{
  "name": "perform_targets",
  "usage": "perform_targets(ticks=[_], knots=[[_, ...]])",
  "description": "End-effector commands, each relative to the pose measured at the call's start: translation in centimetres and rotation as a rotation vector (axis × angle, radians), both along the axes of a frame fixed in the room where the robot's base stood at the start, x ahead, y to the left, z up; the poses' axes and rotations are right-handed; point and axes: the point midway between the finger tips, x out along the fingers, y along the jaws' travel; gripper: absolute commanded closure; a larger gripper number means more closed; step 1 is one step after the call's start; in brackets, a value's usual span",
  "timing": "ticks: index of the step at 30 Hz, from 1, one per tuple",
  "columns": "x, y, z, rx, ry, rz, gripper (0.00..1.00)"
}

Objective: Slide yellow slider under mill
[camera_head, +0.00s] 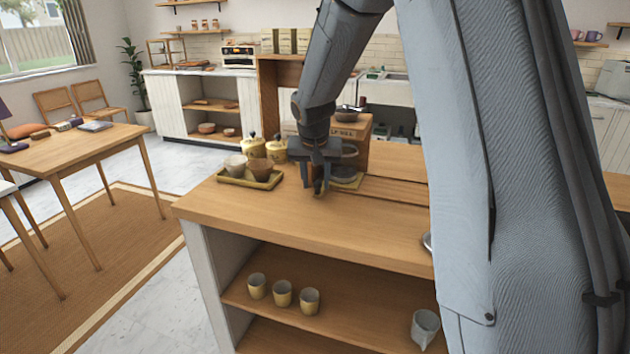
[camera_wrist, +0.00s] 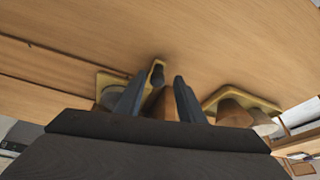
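The yellow slider (camera_head: 350,184) lies on the wooden counter at the foot of the mill (camera_head: 345,128), a wooden box with lettering on its front. A grey cup (camera_head: 343,173) stands on the slider; my gripper partly hides both in the head view. In the wrist view, the yellow plate (camera_wrist: 101,80) is left of my fingers, and its narrow yellow handle end with a dark knob (camera_wrist: 158,75) shows between them. My gripper (camera_wrist: 157,92) is open, pointing down at the counter, with one finger on each side of the knob. Contact with the knob cannot be told.
A yellow tray (camera_head: 228,179) with brown and pale cups stands left of my gripper, and yellow canisters (camera_head: 275,150) stand behind it. The counter front (camera_head: 290,220) is clear. Several cups (camera_head: 283,293) and a pitcher (camera_head: 424,326) are on the shelf below.

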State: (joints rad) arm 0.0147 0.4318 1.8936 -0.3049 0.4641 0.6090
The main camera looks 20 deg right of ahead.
Motion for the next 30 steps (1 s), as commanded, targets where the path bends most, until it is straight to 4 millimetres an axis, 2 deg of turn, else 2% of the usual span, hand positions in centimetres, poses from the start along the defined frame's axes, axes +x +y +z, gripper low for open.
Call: perform_targets(ticks=[15, 21, 30], knots=[[-2.3, 1.2, 6.3, 0.000, -0.003, 0.004, 0.65], [-2.7, 1.4, 7.1, 0.000, -0.001, 0.004, 0.65], [-3.0, 1.4, 7.0, 0.000, 0.004, 0.007, 0.65]])
